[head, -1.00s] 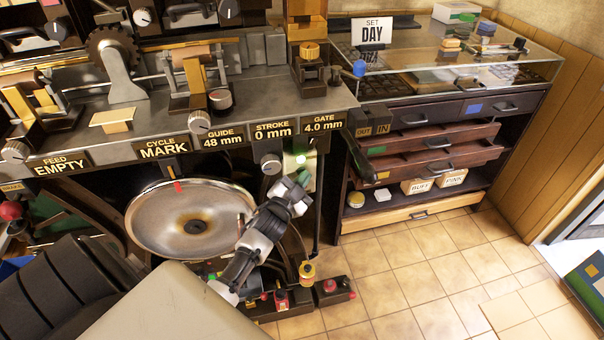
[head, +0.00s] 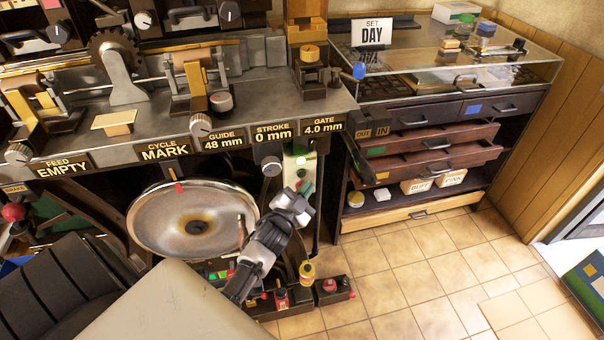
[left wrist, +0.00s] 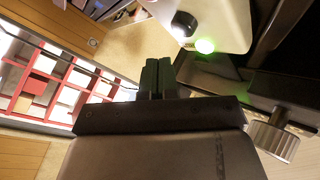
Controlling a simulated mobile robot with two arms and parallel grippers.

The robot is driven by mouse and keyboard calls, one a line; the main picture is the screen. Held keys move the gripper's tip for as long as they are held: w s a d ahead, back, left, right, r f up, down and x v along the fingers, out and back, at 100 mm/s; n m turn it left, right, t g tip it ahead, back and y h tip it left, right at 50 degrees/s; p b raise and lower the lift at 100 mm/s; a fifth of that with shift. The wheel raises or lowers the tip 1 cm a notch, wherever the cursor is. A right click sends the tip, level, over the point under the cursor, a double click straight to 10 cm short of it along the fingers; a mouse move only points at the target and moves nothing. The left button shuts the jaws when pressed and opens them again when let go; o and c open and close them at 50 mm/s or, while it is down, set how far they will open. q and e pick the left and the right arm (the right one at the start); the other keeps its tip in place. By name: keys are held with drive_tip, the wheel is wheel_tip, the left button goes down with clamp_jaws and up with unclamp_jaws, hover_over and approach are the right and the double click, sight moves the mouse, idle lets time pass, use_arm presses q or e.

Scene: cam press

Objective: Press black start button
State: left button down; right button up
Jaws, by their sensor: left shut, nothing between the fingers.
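The black start button (head: 301,173) is on a pale upright panel (head: 289,178) below the machine's front edge, under a lit green lamp (head: 299,160). In the left wrist view the black button (left wrist: 184,24) and glowing lamp (left wrist: 205,46) show on the panel's face. My left gripper (head: 305,188) is just below the button in the head view. Its fingers (left wrist: 158,70) are shut together and empty, apart from the button in the wrist view. The exact gap to the panel is hard to judge. My right gripper is not in view.
A grey knob (head: 271,167) is left of the panel. A large metal dish (head: 160,222) stands left of my arm. A small box with a red button (head: 330,287) lies low, near a yellow bottle (head: 307,272). Drawers (head: 430,139) stand open at right; tiled floor (head: 420,270) is clear.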

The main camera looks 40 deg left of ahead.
use_arm(q)
drive_tip(key=s+d+p, duration=0.1)
drive_tip(key=s+d, duration=0.1)
drive_tip(key=d, duration=0.1)
drive_tip(key=shift+s+r, duration=0.1)
drive_tip(key=shift+s, duration=0.15)
idle(0.6)
drive_tip(key=s+d+f+n+g, duration=0.1)
drive_tip(key=s+d+f+g, duration=0.3)
drive_tip(key=f, duration=0.6)
drive_tip(key=s+f+n+g+h, duration=0.1)
drive_tip(key=s+f+g, duration=0.2)
drive_tip(key=s+f, duration=0.55)
drive_tip(key=s+d+f+n+g, duration=0.1)
drive_tip(key=s+d+f+g, duration=0.2)
drive_tip(key=f, duration=0.8)
drive_tip(key=s+f+g, duration=0.4)
drive_tip(key=s+f, duration=0.1)
drive_tip(key=s, duration=0.8)
drive_tip(key=s+f+n+g+p, duration=0.1)
drive_tip(key=s+f+g, duration=0.3)
drive_tip(key=s, duration=1)
wheel_tip(320, 180, down, 2)
drive_tip(key=shift+s+d+f+g, duration=0.15)
drive_tip(key=shift+s+g, duration=0.15)
drive_tip(key=shift+w, duration=0.1)
